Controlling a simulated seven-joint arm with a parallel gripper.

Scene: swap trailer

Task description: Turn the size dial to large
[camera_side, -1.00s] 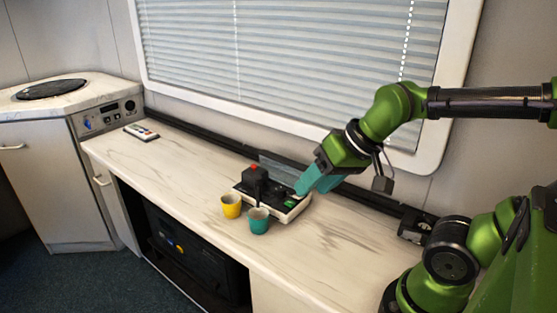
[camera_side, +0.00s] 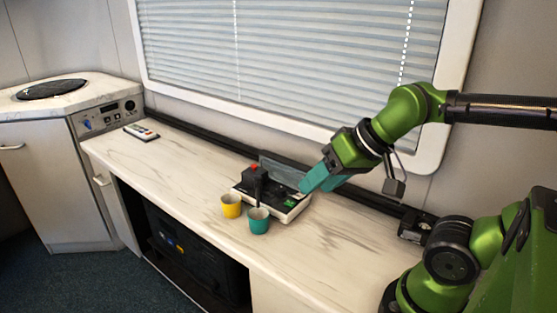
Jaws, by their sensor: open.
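A small machine with a black top and white base (camera_side: 291,216) stands on the counter, with a black upright part (camera_side: 256,181) capped by a red knob (camera_side: 254,167). A green patch (camera_side: 290,204) shows on its right end. The size dial cannot be made out at this scale; my fingers may cover it. My gripper (camera_side: 306,188) has teal fingers, is open, and points down and left at the machine's right end. I cannot tell whether the fingertips touch it.
A yellow cup (camera_side: 231,206) and a teal cup (camera_side: 258,220) stand just in front of the machine. A remote (camera_side: 141,132) lies at the counter's far left. The counter (camera_side: 180,165) between is clear. A window with blinds (camera_side: 290,60) rises behind.

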